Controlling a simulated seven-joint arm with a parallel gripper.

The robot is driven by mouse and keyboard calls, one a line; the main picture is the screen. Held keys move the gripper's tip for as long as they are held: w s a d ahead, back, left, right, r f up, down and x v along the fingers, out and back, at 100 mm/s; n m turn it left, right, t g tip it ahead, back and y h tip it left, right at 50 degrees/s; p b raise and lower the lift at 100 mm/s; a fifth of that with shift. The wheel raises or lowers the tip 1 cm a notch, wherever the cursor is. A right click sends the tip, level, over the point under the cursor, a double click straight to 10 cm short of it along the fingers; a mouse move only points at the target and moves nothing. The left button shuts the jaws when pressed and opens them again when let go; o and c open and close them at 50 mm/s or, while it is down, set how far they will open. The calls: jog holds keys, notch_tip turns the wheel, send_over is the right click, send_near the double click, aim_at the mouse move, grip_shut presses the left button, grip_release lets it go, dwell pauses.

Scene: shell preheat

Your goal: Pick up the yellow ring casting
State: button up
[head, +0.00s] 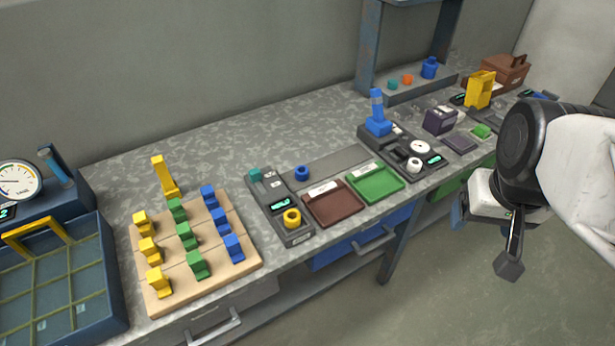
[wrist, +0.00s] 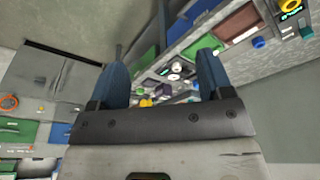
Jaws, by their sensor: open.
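The yellow ring casting (head: 292,217) sits on the front part of a dark grey device (head: 298,237) with a lit green display, near the front edge of the bench. Its top hole shows in the head view. My gripper (head: 483,240) is far to the right of it, in front of the bench and apart from everything. In the wrist view my gripper (wrist: 163,70) has its two blue fingers spread wide with nothing held between them.
A blue ring (head: 302,173) lies behind the yellow one. A brown tray (head: 333,204) and a green tray (head: 375,182) stand to its right. A wooden board (head: 215,268) with yellow, green and blue blocks is to its left. A tall blue part (head: 378,115) stands farther right.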

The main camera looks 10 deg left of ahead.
jog(key=w+a+f+n, duration=0.3)
jog(key=w+a, duration=0.4)
jog(key=n+g, duration=0.3)
jog(key=n, duration=0.7)
send_near(294, 217)
jog(key=s, duration=0.2)
jog(key=shift+s+d+r, duration=0.1)
jog(key=shift+d, duration=0.15)
jog(key=shift+f, duration=1.3)
jog(key=shift+f, duration=0.15)
jog(key=shift+f, duration=2.45)
